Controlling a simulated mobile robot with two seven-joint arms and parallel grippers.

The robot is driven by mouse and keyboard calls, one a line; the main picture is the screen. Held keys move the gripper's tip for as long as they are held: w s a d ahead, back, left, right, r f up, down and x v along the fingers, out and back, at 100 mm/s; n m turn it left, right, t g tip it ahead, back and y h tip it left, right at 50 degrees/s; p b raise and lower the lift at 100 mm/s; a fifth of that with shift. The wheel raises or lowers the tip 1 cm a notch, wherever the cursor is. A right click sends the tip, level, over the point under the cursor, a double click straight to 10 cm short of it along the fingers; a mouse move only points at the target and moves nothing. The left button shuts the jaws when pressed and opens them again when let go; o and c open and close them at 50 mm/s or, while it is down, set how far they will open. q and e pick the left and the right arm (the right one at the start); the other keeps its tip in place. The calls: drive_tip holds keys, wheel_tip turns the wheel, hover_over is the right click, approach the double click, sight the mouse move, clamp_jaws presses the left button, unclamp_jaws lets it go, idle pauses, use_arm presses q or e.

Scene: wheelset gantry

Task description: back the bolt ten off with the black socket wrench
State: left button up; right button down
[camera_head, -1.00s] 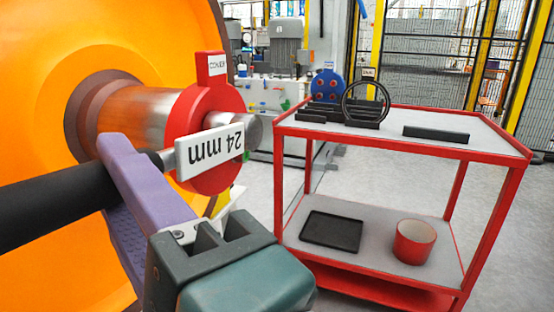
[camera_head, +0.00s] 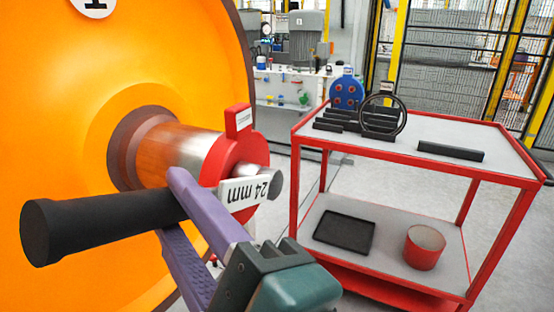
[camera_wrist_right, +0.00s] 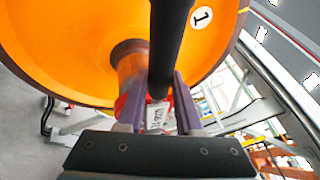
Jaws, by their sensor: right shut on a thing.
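The black socket wrench (camera_head: 110,224) has a thick dark handle and a white "24 mm" tag (camera_head: 244,191). My right gripper (camera_head: 172,205) has purple fingers and is shut on the wrench's handle, which also runs between the fingers in the right wrist view (camera_wrist_right: 170,50). The wrench lies across in front of the orange wheel, its tagged end by the red collar (camera_head: 226,160) on the axle. A grey metal cylinder end (camera_head: 276,184) shows just beyond the tag. Bolt ten cannot be made out. My left gripper is not in view.
The orange wheel (camera_head: 70,130) and its steel axle (camera_head: 178,158) fill the left. A red trolley (camera_head: 510,170) stands at the right with black racks, a black ring (camera_head: 402,118), a black tray (camera_head: 344,232) and a red cup (camera_head: 425,247). Grey floor shows between wheel and trolley.

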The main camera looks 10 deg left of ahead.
drive_tip(key=r+p, duration=0.1)
drive_tip(key=w+r+m+p, duration=0.1)
drive_tip(key=r+p, duration=0.1)
drive_tip(key=shift+d+h, duration=0.15)
drive_tip(key=shift+h, duration=0.15)
drive_tip(key=shift+w+d+r+m+p, duration=0.15)
drive_tip(key=shift+m+p, duration=0.15)
drive_tip(key=shift+p, duration=0.15)
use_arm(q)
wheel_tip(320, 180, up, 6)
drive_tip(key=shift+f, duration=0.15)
use_arm(e)
drive_tip(key=shift+f, duration=0.2)
drive_tip(key=shift+w+r+g, duration=0.1)
drive_tip(key=shift+r+g, duration=0.1)
drive_tip(key=shift+g, duration=0.1)
use_arm(q)
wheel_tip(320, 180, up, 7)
drive_tip(key=p, duration=0.7)
use_arm(e)
drive_tip(key=w+r+m, duration=0.1)
drive_tip(key=w+r+m+h, duration=0.1)
drive_tip(key=shift+w+d+r+g, duration=0.15)
drive_tip(key=shift+d+r+g, duration=0.2)
drive_tip(key=shift+r+g, duration=0.05)
